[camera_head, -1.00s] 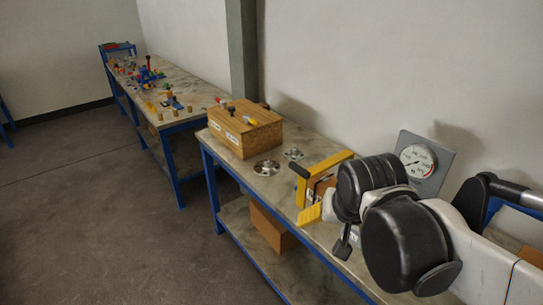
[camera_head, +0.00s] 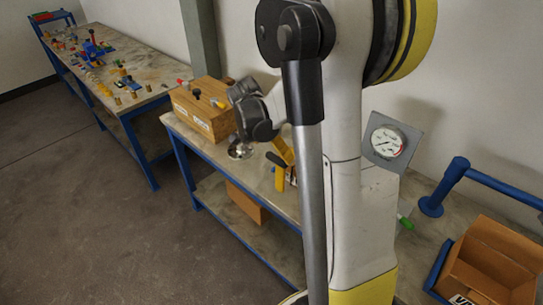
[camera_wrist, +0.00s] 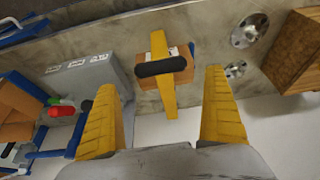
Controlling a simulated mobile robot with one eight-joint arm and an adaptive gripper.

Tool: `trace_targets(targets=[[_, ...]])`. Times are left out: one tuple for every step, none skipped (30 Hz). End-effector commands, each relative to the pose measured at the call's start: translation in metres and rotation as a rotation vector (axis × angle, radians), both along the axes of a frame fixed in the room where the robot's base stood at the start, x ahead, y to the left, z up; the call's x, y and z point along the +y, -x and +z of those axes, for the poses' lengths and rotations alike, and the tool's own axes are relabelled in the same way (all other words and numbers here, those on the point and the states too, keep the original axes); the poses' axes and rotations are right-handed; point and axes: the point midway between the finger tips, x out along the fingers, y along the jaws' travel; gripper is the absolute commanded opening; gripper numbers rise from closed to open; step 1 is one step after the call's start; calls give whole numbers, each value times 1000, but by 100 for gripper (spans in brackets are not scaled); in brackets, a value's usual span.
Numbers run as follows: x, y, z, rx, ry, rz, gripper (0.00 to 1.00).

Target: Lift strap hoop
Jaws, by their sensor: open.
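The strap hoop is a yellow band with a black grip across it. In the wrist view the hoop (camera_wrist: 166,97) stands upright over a small orange-brown block (camera_wrist: 172,70), between and beyond my fingertips. My gripper (camera_wrist: 160,85) is open, with one ribbed yellow finger on each side and nothing between them that I can see touching. In the head view the hoop (camera_head: 280,180) shows on the bench, partly hidden by my arm.
A wooden box (camera_head: 203,108) and round metal flanges (camera_wrist: 248,30) lie on one side of the hoop. A grey gauge panel (camera_head: 388,140) stands on the other. Blue rails (camera_head: 455,180) and an open cardboard box (camera_head: 485,265) are at the right. A wall runs behind the bench.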

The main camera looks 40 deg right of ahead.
Motion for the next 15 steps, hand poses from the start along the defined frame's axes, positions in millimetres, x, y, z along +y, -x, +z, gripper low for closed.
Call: trace_targets(targets=[[-4, -1, -12, 0, 0, -1, 100], [-6, -1, -17, 0, 0, -1, 100], [-9, -1, -23, 0, 0, 0, 100], [-11, -1, -28, 0, 0, 0, 100], [-13, -1, -32, 0, 0, 1, 100], [-15, -2, -36, 0, 0, 0, 100], [-16, -2, -39, 0, 0, 0, 100], [-17, -2, -42, 0, 0, 0, 100], [-18, -2, -45, -1, 0, 1, 100], [-19, -2, -46, -1, 0, 1, 100], [-19, -2, -47, -1, 0, 1, 100], [-20, -2, -48, -1, 0, 1, 100], [-20, -2, -49, 0, 0, 2, 100], [-20, -2, -49, 0, 0, 2, 100], [-20, -2, -49, 0, 0, 2, 100]])
